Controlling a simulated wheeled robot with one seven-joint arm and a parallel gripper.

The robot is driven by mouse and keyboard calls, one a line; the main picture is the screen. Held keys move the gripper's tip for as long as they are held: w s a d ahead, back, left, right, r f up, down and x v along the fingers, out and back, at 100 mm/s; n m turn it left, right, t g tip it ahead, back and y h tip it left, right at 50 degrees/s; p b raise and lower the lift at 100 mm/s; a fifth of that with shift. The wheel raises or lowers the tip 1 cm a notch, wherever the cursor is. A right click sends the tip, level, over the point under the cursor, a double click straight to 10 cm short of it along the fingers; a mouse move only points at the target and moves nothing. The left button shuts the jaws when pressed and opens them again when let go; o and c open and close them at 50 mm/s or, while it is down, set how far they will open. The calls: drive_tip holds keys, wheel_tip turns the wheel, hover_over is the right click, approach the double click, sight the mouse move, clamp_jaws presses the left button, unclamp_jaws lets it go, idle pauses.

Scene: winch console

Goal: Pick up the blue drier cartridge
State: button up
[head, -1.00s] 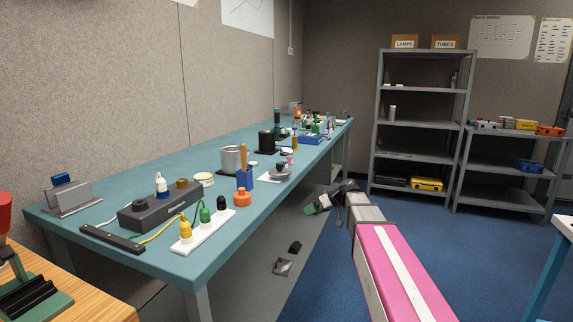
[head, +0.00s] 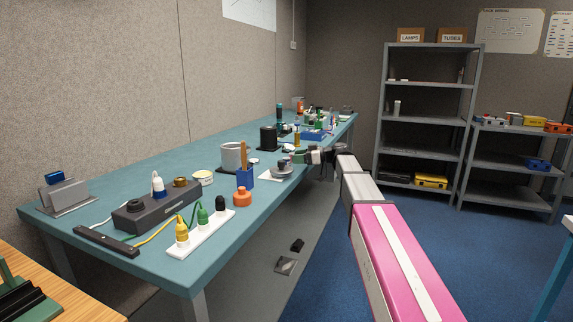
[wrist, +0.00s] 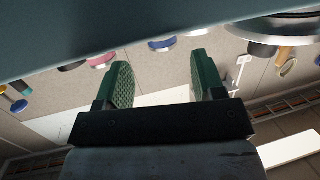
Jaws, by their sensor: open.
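I cannot tell for certain which blue thing is the drier cartridge. In the head view, a small blue piece (head: 55,177) sits in a grey holder at the bench's near left end, and a blue block (head: 244,179) with a brown upright piece stands mid-bench. My gripper (head: 300,156) is at the bench's right edge, beyond the grey dish, and looks small there. In the wrist view my gripper (wrist: 158,78) is open, its two green ribbed fingers apart with nothing between them. A blue round end (wrist: 162,45) shows beyond the fingers, partly cut off by the bench edge.
The teal bench (head: 130,173) runs away from me. A grey dish (head: 281,171), orange bottle (head: 242,197), metal pot (head: 233,156), grey console (head: 157,208) and white strip (head: 200,237) stand on it. Blue floor is clear to the right, before the grey shelves (head: 428,122).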

sight(286, 158)
drive_tip(key=shift+s+f+x, duration=0.1)
drive_tip(key=shift+x, duration=1.25)
drive_tip(key=shift+s+f+x, duration=0.1)
drive_tip(key=shift+f+x, duration=0.05)
drive_tip(key=shift+x, duration=1.15)
drive_tip(key=c, duration=1)
